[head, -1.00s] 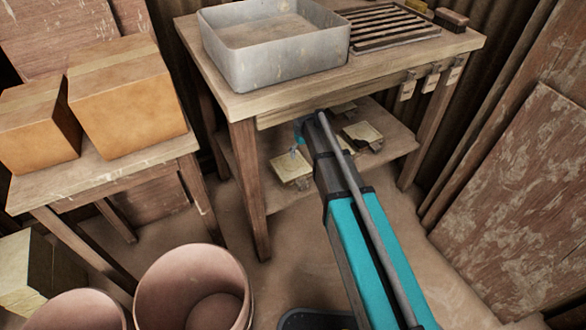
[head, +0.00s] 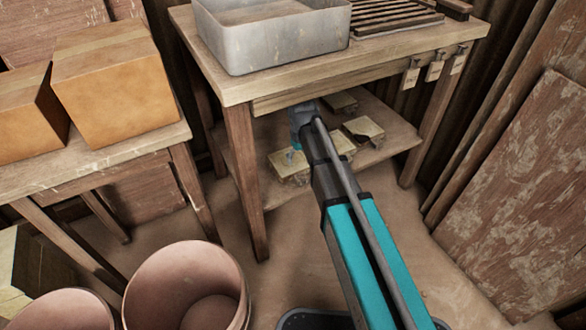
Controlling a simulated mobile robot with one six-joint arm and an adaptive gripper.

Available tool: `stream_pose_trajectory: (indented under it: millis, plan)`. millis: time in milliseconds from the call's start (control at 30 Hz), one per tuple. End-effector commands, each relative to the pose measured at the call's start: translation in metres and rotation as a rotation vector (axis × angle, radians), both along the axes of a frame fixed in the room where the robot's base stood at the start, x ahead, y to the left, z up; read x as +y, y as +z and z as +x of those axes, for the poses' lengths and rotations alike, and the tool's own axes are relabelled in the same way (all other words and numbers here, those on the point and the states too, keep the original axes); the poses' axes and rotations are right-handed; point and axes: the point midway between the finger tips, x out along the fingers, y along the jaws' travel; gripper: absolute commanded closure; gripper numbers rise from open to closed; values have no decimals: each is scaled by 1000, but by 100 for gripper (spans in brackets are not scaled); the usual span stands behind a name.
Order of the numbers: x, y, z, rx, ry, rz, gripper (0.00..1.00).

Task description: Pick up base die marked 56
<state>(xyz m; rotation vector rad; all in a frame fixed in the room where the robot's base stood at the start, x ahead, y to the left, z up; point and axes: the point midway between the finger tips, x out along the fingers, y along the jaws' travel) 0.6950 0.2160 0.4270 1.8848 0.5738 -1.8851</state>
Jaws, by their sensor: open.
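Several pale, square, block-like dies sit on the lower shelf (head: 385,150) of the workbench. One die (head: 287,170) is at the front left, below my gripper (head: 291,154). Another die (head: 363,128) is to the right, and a further die (head: 340,102) is at the back. A fourth pale block (head: 344,144) is partly hidden behind my arm. I cannot read any marking, so I cannot tell which is 56. My gripper is small in view, open, and appears to hold nothing. I cannot tell whether it touches the front-left die.
The bench top (head: 380,60) overhangs the shelf, with a metal tray (head: 285,50) and slatted rack (head: 385,27) on it. A bench leg (head: 246,185) stands left of my arm. Tubs (head: 190,285) and a box-laden table (head: 100,160) are left.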

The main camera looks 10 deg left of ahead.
Motion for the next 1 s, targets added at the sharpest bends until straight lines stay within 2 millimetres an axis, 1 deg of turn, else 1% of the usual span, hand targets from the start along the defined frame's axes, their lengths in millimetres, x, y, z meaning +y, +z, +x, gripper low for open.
stream_pose_trajectory:
  millis: [33,333,500,867,1000]
  plan:
    - [0,-8,0,0,0,0,3]
    - [0,-28,0,0,1,0,3]
    - [1,-32,0,0,1,0,3]
    - [1,-31,-1,0,2,0,3]
    - [1,-34,-1,0,2,0,3]
